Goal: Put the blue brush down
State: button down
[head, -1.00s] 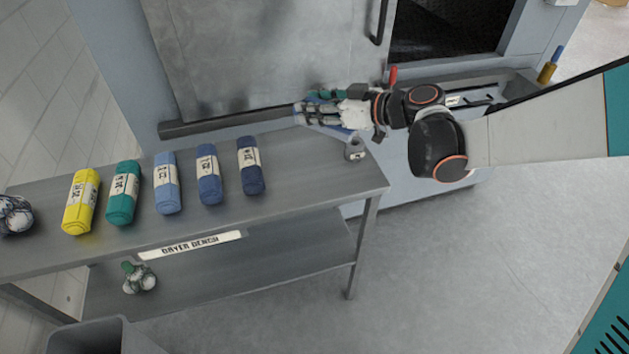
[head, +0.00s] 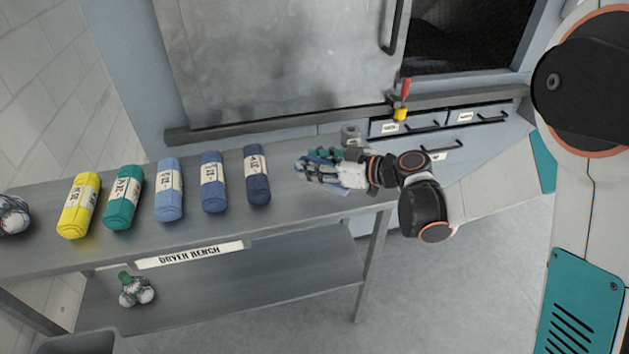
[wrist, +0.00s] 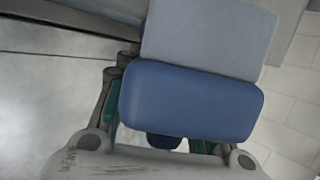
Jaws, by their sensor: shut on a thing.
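The blue brush (wrist: 190,103) fills the middle of the wrist view, a rounded blue block with a pale grey-blue part beyond it. My gripper (head: 316,168) is shut on it. In the head view only small blue bits of the brush (head: 318,177) show among the fingers. The gripper is over the right part of the dryer bench top (head: 290,215), right of the rolled towels. Whether the brush touches the bench top cannot be told.
A grey roll (head: 351,135) sits just behind my gripper. Drawers (head: 440,125) and a red-and-yellow tool (head: 401,103) are at the back right. Bare bench lies between towels and gripper.

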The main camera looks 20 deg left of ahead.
jog(key=shift+f+b, duration=0.85)
jog(key=shift+f, duration=1.25)
jog(key=shift+f, duration=0.2)
jog(key=c, duration=1)
grip_release()
jog(key=shift+c, duration=0.2)
jog(key=shift+r, duration=0.2)
jog(key=shift+d+r, duration=0.15)
jog(key=shift+d, duration=0.2)
jog(key=p+v, duration=0.3)
jog(key=v, duration=0.8)
jog(key=shift+s+d, duration=0.1)
jog(key=shift+d, duration=0.05)
